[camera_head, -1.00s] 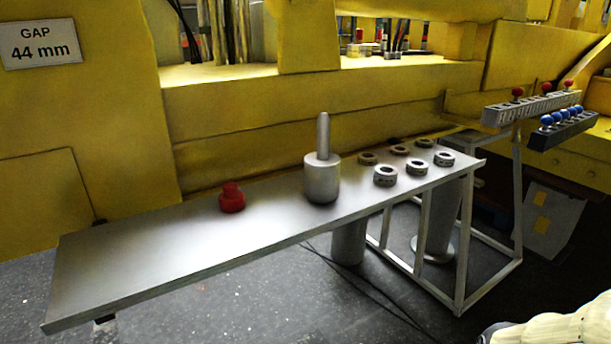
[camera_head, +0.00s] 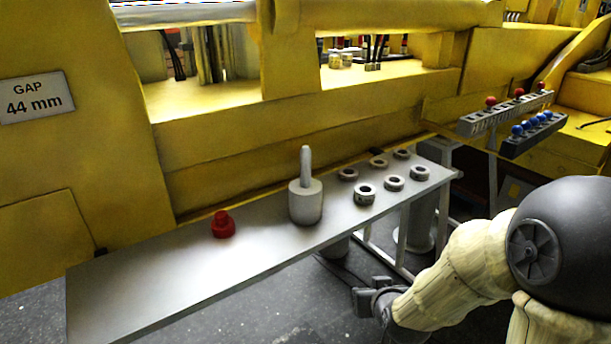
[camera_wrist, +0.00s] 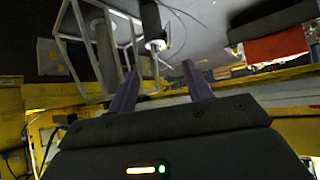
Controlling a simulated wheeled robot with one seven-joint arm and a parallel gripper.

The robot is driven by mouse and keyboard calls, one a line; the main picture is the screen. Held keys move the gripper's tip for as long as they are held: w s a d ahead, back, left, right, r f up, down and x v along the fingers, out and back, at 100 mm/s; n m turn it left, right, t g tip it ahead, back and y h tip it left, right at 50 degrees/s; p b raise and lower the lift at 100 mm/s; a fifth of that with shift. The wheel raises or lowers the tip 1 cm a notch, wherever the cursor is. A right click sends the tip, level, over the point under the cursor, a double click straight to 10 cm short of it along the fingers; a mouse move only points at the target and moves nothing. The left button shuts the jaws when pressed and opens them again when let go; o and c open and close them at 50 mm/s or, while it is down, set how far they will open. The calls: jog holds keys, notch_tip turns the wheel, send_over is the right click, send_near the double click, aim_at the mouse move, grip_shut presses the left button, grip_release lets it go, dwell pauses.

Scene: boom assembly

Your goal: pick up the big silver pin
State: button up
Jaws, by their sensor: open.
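The big silver pin (camera_head: 306,200) stands upright on the metal table (camera_head: 150,283), its wide cylinder at the bottom and a thin rod pointing up. My gripper (camera_head: 362,295) is in front of the table's near edge, low and to the right of the pin, apart from it. In the wrist view my gripper (camera_wrist: 160,88) shows two fingers spread apart with nothing between them. The pin cannot be made out in the wrist view.
A red knobbed part (camera_head: 222,226) stands left of the pin. Several silver rings (camera_head: 364,194) lie to its right. A rack with blue knobs (camera_head: 535,135) is at the far right. A yellow machine wall (camera_head: 215,160) runs behind the table. The table's left part is bare.

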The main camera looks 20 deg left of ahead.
jog(key=a+r+t+y+p, duration=0.2)
jog(key=a+r+p, duration=0.4)
jog(key=r, duration=0.4)
jog(key=w+a+r+t+y+p, duration=0.1)
jog(key=a+r+t+p, duration=0.4)
jog(key=r, duration=0.5)
jog(key=shift+w+a+n+y+p, duration=0.35)
jog(key=shift+a+p, duration=0.35)
jog(key=shift+a, duration=0.45)
jog(key=shift+a, duration=0.1)
